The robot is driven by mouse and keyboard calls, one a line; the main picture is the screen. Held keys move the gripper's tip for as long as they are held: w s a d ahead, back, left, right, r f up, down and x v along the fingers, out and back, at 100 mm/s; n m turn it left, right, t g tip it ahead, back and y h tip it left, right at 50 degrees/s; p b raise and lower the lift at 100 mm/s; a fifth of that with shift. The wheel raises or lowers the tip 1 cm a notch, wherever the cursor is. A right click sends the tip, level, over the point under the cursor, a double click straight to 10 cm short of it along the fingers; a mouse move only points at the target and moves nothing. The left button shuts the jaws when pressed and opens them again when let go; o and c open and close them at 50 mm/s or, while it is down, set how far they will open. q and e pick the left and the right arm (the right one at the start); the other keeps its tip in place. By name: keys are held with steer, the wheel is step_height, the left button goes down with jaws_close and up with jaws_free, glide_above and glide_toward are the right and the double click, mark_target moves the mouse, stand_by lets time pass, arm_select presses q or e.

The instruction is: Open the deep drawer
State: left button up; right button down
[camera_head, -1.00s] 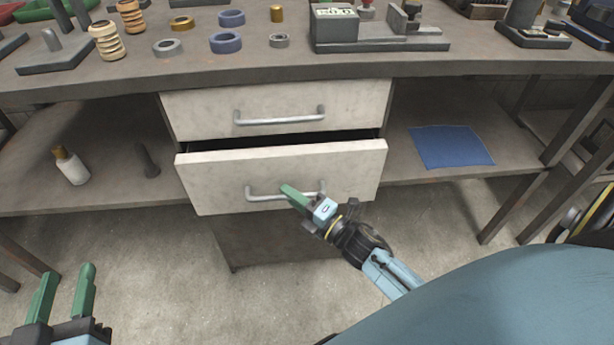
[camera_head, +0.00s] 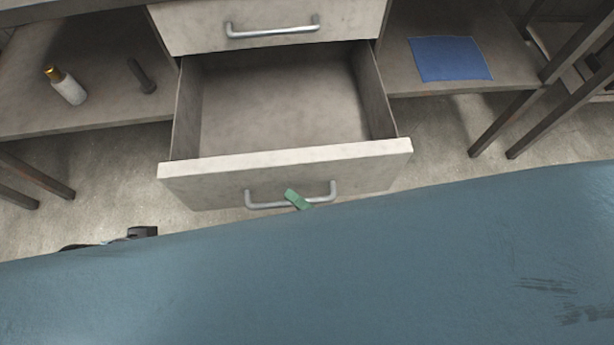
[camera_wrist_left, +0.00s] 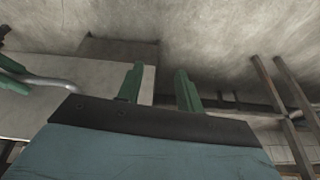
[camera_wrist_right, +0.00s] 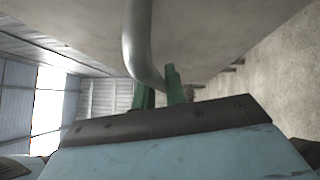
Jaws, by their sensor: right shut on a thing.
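The deep drawer (camera_head: 285,174), the lower of two pale drawers, stands well out from the bench. Its inside is empty. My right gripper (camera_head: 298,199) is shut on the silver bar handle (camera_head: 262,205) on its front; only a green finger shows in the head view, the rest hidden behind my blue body. In the right wrist view the green fingers (camera_wrist_right: 160,85) are at the handle (camera_wrist_right: 138,40). My left gripper (camera_wrist_left: 160,70) is open and empty in the left wrist view, with the handle (camera_wrist_left: 55,82) off to its left.
The shallow upper drawer (camera_head: 190,30) is closed. A blue cloth (camera_head: 450,58) lies on the right shelf. Table legs (camera_head: 505,122) stand at right.

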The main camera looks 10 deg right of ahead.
arm_select(q)
steer(key=shift+s, duration=0.15)
arm_select(e)
steer(key=shift+s, duration=0.3)
steer(key=c, duration=1.5)
jaws_free()
steer(key=shift+o, duration=0.2)
